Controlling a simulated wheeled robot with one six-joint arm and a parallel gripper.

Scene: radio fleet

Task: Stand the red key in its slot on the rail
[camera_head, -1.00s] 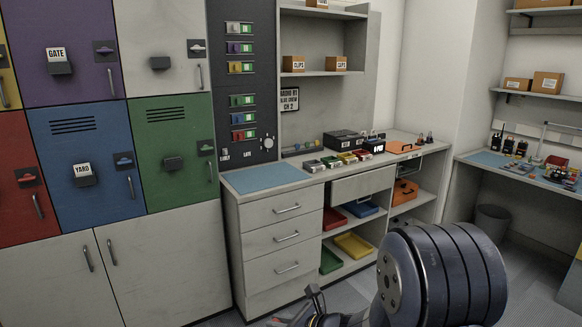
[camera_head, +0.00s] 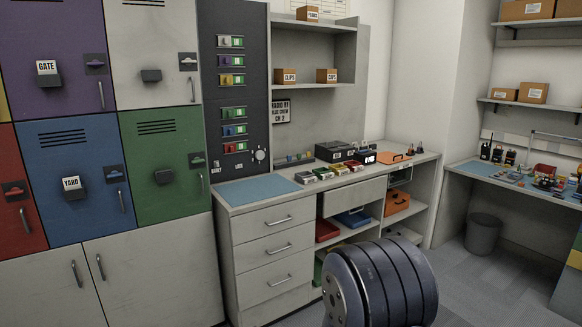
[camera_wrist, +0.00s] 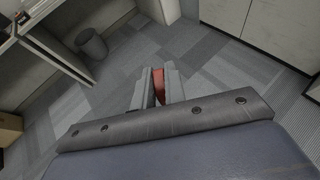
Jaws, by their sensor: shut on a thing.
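In the wrist view my gripper (camera_wrist: 157,90) is shut on a narrow red piece, the red key (camera_wrist: 158,80), which shows between the two grey fingers. Only part of the key shows. Gripper and key hang over open grey carpet and touch nothing else there. The head view shows my dark arm but not the gripper.
The counter holds a blue mat (camera_head: 257,188), several small coloured boxes (camera_head: 335,168) and a black unit (camera_head: 334,151). An open drawer front (camera_head: 352,195) juts out below. A grey bin (camera_head: 483,233) stands under the right desk. The floor between is clear.

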